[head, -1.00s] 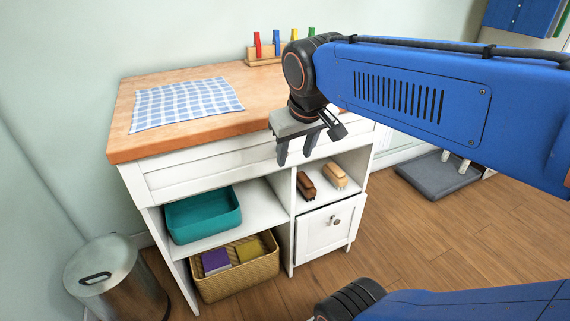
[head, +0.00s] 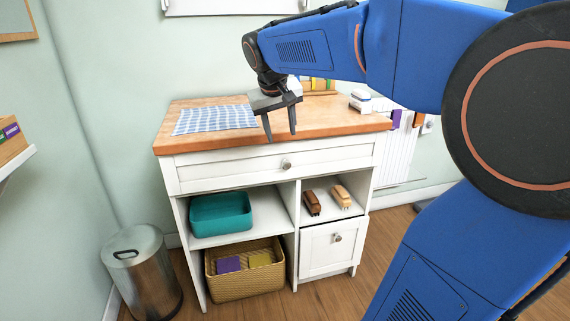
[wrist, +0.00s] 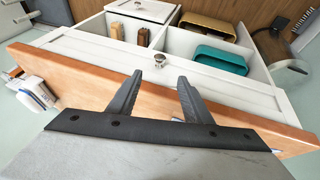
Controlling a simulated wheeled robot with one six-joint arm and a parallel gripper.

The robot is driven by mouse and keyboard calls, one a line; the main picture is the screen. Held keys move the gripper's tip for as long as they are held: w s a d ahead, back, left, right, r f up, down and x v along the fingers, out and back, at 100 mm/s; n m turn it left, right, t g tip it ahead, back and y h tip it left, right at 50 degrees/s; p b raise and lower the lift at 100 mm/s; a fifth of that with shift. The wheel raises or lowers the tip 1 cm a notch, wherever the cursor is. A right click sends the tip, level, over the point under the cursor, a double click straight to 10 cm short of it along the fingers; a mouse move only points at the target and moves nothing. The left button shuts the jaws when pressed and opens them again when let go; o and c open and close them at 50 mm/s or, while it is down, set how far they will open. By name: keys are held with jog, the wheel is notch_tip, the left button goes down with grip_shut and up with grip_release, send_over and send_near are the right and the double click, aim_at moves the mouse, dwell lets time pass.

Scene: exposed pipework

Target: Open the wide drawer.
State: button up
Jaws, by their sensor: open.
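The wide drawer (head: 230,172) is the long white front under the wooden top. It is shut, with one round metal knob (head: 286,164) near its middle. In the wrist view the knob (wrist: 142,65) shows beyond my fingertips, and the drawer front (wrist: 210,80) runs across the picture. My gripper (head: 280,138) is open and empty, pointing down in front of the worktop's edge in the head view. Its fingers (wrist: 160,80) are apart, and nothing is between them. The knob is below the fingers in the head view and is not touched.
The wooden worktop (head: 330,122) holds a checked cloth (head: 215,119) and a white device (head: 360,101). Below are a teal bin (head: 221,214), a basket (head: 245,283), two brushes (head: 327,200) and a small door (head: 320,250). A metal trash can (head: 142,272) stands at left.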

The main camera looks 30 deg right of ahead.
aim_at(286, 162)
jog(key=x, duration=1.5)
jog(key=shift+s, duration=0.1)
